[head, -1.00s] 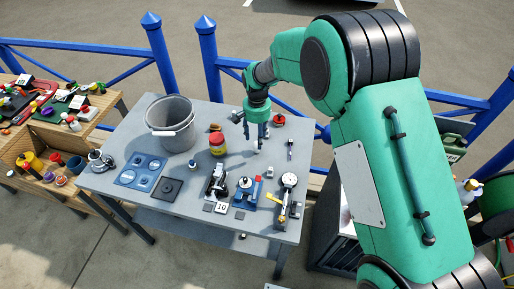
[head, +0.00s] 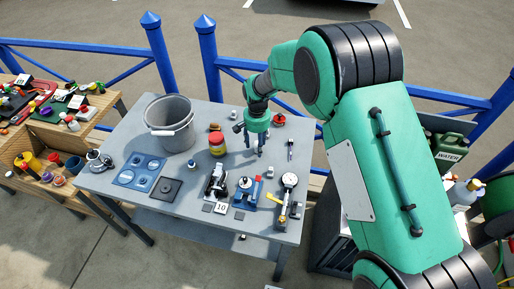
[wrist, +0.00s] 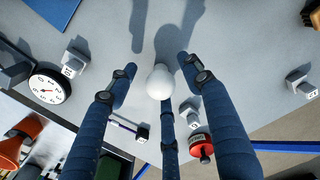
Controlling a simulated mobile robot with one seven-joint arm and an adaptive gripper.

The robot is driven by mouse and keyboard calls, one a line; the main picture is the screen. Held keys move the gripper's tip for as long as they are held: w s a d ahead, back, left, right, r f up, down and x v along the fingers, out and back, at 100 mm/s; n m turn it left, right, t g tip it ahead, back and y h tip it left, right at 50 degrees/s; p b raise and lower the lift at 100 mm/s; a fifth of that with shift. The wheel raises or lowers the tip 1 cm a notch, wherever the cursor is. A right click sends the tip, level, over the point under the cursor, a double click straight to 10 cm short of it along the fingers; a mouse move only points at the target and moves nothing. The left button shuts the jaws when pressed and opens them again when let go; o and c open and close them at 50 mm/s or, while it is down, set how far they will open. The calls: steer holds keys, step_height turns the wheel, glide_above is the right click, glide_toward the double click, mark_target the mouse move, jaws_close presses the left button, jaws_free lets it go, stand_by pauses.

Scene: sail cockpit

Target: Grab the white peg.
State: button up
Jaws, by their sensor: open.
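The white peg shows in the wrist view as a smooth, round white top (wrist: 160,83), seen nearly end-on. It sits among the three blue fingers of my gripper (wrist: 158,72). The fingers are spread, with visible gaps between the white top and the two side fingers. Whether the third finger touches it I cannot tell. In the head view my gripper (head: 255,148) points down, low over the back right part of the grey table (head: 225,150). There its fingers largely hide the peg.
A red-topped item (head: 279,119) stands behind my gripper, and a slim dark tool (head: 290,148) is at its right. A dial gauge (head: 289,181) and blue vise-like item (head: 245,190) are in front.

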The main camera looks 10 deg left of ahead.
steer(key=shift+f, duration=0.15)
stand_by(0.4)
steer(key=c, duration=1.1)
